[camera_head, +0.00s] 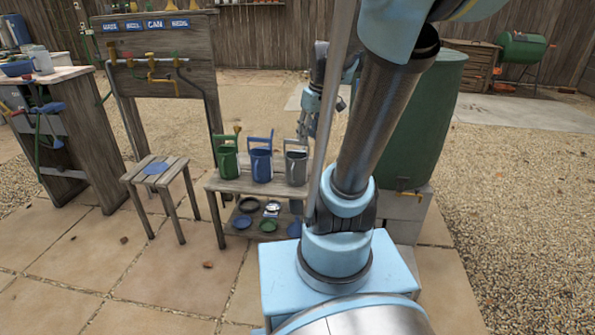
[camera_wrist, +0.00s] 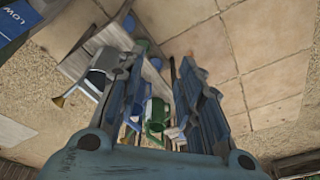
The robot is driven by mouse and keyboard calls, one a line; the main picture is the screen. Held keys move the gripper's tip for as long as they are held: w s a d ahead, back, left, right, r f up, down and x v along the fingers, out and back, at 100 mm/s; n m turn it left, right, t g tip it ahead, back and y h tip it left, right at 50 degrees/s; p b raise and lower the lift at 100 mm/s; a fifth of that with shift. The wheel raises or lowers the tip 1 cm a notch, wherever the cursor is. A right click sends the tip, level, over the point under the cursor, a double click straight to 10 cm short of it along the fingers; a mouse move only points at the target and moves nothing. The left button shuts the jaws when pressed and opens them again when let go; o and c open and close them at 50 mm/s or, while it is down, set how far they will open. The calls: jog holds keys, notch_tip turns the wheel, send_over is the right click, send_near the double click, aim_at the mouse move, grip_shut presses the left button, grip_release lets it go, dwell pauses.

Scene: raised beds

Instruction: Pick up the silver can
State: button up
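The silver can (camera_head: 296,168) stands upright at the right end of a low wooden bench, beside the blue can (camera_head: 261,165) and the green can (camera_head: 228,162). My gripper (camera_head: 306,132) is above and close to the silver can, partly hidden by my arm. In the wrist view my gripper (camera_wrist: 162,72) has its fingers apart, with nothing held between them. The silver can (camera_wrist: 104,62) shows there left of the left finger, partly covered by it. The green can (camera_wrist: 155,112) shows between the fingers, and the blue can is mostly hidden.
The bench (camera_head: 222,186) has a lower shelf with several small dishes. A stool (camera_head: 168,168) with a blue disc stands to its left. A large green barrel (camera_head: 424,125) on blocks stands right of the bench, behind my arm. Paving in front is mostly clear.

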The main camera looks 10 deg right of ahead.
jog(key=w+d+n+y, duration=0.1)
jog(key=w+d+n, duration=0.25)
jog(key=w, duration=1.15)
jog(key=n+y, duration=0.2)
jog(key=n, duration=0.2)
send_near(296, 143)
jog(key=shift+h, duration=0.3)
jog(key=x, duration=0.5)
jog(key=shift+a, duration=0.1)
jog(key=shift+w+x, duration=0.15)
jog(key=shift+x, duration=1.15)
jog(key=shift+w+x, duration=0.15)
jog(key=shift+x, duration=1.1)
jog(key=shift+c, duration=0.3)
grip_shut()
